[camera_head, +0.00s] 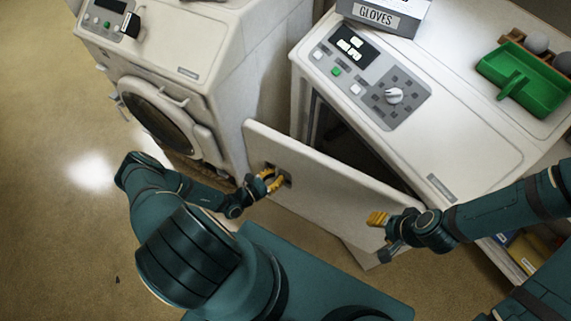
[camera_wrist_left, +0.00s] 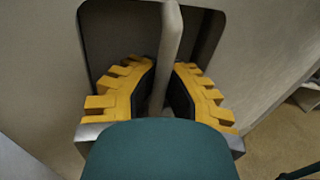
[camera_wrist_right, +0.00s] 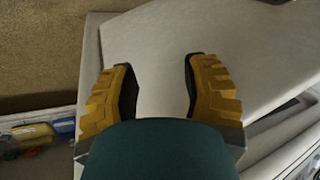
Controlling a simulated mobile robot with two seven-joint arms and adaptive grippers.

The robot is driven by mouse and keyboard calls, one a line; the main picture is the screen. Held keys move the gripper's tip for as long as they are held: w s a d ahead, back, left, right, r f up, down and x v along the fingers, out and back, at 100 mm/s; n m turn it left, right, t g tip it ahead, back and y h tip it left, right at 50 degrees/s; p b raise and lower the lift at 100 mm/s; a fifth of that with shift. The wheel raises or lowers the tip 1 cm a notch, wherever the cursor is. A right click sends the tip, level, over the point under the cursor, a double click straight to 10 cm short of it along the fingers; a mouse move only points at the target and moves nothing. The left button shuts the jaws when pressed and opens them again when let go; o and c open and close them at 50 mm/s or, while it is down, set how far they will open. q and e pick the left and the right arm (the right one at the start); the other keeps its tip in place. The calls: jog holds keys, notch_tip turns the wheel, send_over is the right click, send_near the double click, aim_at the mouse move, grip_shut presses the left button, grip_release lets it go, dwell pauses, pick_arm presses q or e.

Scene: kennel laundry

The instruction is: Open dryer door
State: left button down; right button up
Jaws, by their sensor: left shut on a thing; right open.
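The dryer (camera_head: 461,149) stands at the right in the head view, with a control panel on its top. Its white door (camera_head: 325,184) stands partly open, with a dark gap between it and the body. My left gripper (camera_head: 271,180) is at the door's left part, shut on the door handle (camera_wrist_left: 170,45), a pale bar in a dark recess; the handle passes between the yellow fingers in the left wrist view. My right gripper (camera_head: 378,221) is open and empty near the door's right part; the pale door panel (camera_wrist_right: 158,70) lies beyond its fingers in the right wrist view.
A washer (camera_head: 159,114) with a round door stands to the left. On the dryer top are a gloves box (camera_head: 384,14) and a green tray (camera_head: 541,91) near grey balls. Coloured items (camera_wrist_right: 35,132) lie low beside the dryer. Open floor (camera_head: 50,220) is at the left.

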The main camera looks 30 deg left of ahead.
pick_arm(q)
jog(key=s+p, duration=0.1)
jog(key=s, duration=0.6)
jog(key=shift+d, duration=0.15)
jog(key=c, duration=1)
grip_release()
jog(key=v, duration=1.2)
jog(key=shift+s, duration=0.1)
